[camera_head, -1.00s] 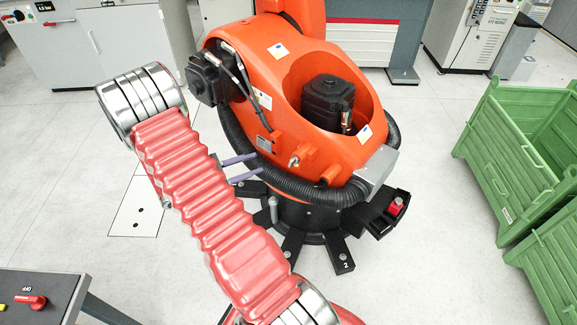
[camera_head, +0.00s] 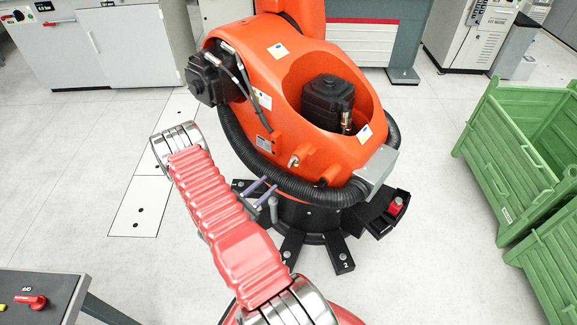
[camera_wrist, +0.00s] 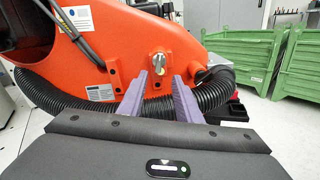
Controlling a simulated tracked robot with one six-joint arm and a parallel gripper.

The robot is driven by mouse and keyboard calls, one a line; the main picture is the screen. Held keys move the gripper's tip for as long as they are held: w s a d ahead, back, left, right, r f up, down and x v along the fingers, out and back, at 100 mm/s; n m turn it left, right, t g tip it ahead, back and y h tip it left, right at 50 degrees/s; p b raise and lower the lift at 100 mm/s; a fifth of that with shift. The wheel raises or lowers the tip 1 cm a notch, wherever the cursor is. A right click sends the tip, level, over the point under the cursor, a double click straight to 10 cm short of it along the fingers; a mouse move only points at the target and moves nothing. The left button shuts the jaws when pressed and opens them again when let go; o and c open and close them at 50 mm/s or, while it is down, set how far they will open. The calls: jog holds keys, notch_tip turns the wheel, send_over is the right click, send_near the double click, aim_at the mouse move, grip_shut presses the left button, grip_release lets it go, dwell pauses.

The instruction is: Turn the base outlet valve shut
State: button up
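A small metal valve-like fitting (camera_head: 293,161) sticks out of the lower side of the orange robot housing. It also shows in the wrist view (camera_wrist: 158,62), with a pale rounded end. I cannot tell its turn position. My gripper (camera_head: 268,184) has two purple fingers, beside the black hose and lower left of the fitting. In the wrist view my gripper (camera_wrist: 160,77) is open and empty, its fingers apart below the fitting, one to each side. A red knob (camera_head: 396,206) sits on the black box at the foot of the orange robot.
A thick black corrugated hose (camera_head: 310,190) wraps the orange robot (camera_head: 270,60) below the fitting. Black base feet (camera_head: 341,256) spread on the floor. Green crates (camera_head: 515,150) stand at the right. A panel with a red switch (camera_head: 30,302) is at lower left.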

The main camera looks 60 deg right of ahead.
aim_at(291, 164)
jog(key=shift+d, duration=0.15)
jog(key=x, duration=1.3)
jog(key=shift+s+d, duration=0.15)
jog(key=shift+d, duration=0.1)
jog(key=shift+c, duration=0.4)
grip_shut()
